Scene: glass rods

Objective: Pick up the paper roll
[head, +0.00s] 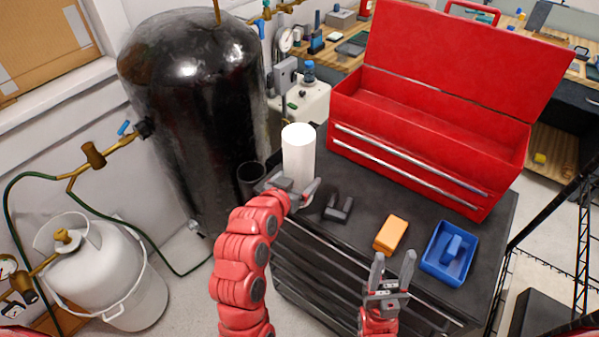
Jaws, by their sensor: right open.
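The white paper roll (298,155) stands upright near the left end of the black cabinet top. My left gripper (292,190) is at its lower part, with fingers on either side of it. The roll's bottom is hidden behind the gripper, so I cannot tell whether the fingers press on it or whether it rests on the top. My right gripper (393,268) is open and empty at the front edge of the cabinet, its fingers pointing up in the picture.
On the cabinet top (365,228) are a dark grey holder (338,209), an orange block (391,234) and a blue tray (447,254) with a blue piece inside. An open red toolbox (425,150) stands behind. A black tank (190,110) is left.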

